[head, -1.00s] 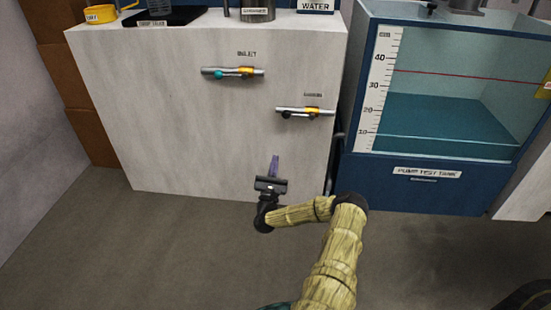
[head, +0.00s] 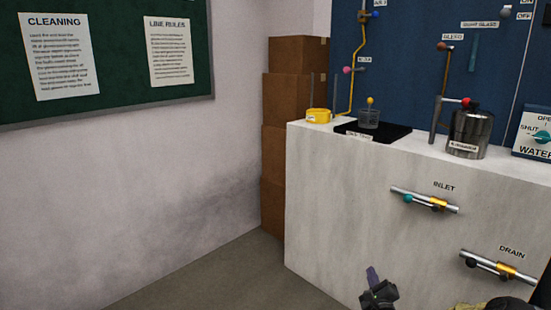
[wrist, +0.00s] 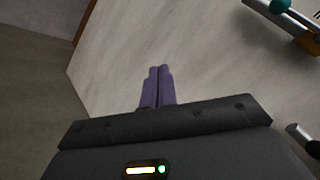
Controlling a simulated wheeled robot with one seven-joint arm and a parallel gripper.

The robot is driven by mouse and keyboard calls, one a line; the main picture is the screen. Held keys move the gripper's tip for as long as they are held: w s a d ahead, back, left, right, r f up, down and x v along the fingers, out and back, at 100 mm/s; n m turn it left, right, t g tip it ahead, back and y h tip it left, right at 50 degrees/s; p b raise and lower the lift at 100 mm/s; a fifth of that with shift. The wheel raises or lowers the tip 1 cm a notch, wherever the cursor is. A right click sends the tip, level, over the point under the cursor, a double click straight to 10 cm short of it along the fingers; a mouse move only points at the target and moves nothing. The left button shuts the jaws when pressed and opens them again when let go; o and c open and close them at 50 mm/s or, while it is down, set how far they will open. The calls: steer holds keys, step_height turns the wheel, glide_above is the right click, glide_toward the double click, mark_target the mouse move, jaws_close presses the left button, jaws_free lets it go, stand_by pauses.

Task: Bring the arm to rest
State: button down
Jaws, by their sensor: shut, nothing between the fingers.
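My gripper (head: 372,275) shows at the bottom of the head view, in front of the pale counter's front face. Its purple fingers are together, with nothing between them. In the wrist view the two fingers (wrist: 157,86) lie side by side and point toward the counter front. The fingers appear apart from the counter and its valves. Part of my arm shows at the lower right edge of the head view; most of it is out of the picture.
The pale counter (head: 335,225) carries the inlet valve (head: 425,200) and the drain valve (head: 498,267) on its front. The floor (head: 215,280) is clear on the left.

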steer(key=s+a+r+n+g+y+p, duration=0.2)
steer(key=s+a+n+g, duration=0.15)
steer(key=a+n, duration=0.3)
steer(key=s+a+r+n+g+y+p, duration=0.2)
steer(key=a+r+n+g, duration=0.1)
steer(key=a+n+g, duration=0.4)
steer(key=s+a+r+n+g+h+p, duration=0.1)
steer(key=s+r+n+g+h+p, duration=0.15)
steer(key=s+r+n, duration=0.8)
steer(key=s+a+r+n+g+h+p, duration=0.15)
steer(key=s+r+g+p, duration=0.3)
steer(key=s, duration=1.35)
step_height(320, 180, up, 38)
steer(key=p, duration=3.7)
steer(key=shift+w+a+f+y, duration=0.15)
steer(key=shift+w+y, duration=0.15)
steer(key=shift+w, duration=0.05)
steer(key=shift+n+t, duration=0.25)
